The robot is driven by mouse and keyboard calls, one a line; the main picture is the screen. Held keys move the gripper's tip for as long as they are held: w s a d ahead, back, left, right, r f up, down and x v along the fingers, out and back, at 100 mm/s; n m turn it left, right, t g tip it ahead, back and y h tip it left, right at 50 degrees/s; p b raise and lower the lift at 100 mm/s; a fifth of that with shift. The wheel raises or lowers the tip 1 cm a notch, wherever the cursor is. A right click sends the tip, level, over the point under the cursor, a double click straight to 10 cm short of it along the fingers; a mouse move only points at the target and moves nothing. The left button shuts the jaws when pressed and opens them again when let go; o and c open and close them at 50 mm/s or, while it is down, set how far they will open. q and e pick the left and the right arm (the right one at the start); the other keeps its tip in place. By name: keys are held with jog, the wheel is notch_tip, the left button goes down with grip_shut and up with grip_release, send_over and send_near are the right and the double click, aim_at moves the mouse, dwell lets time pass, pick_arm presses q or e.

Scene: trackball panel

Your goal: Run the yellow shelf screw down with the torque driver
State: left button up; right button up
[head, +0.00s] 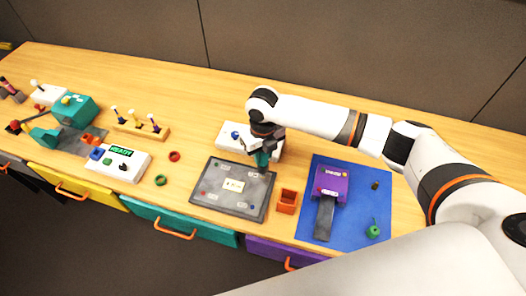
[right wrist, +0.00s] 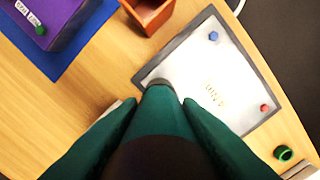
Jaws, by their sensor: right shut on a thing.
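My right gripper (head: 262,150) is above the back right part of the grey-edged panel (head: 227,205). It is shut on a teal tool, seemingly the torque driver (head: 262,160), which points down. In the right wrist view the driver (right wrist: 160,115) lies between the two dark green fingers, and its grey end overlaps the panel's edge. I cannot tell whether it touches anything. The panel's pale face (right wrist: 185,75) carries a blue screw (right wrist: 213,36), a red screw (right wrist: 263,108) and a small yellowish centre label. I cannot make out the yellow screw. My left gripper is not in view.
An orange bin (head: 287,202) stands just right of the panel. Beyond it a blue mat (head: 345,235) holds a purple device (head: 331,184) and a green item (head: 373,231). A white box (head: 232,143) is behind the gripper. Green (head: 161,180) and red (head: 174,156) rings lie left.

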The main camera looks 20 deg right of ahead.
jog(key=shift+f, duration=0.25)
dwell(0.8)
jog(key=shift+s+f, duration=0.25)
jog(key=shift+f, duration=0.15)
dwell(1.7)
jog(key=shift+r, duration=0.1)
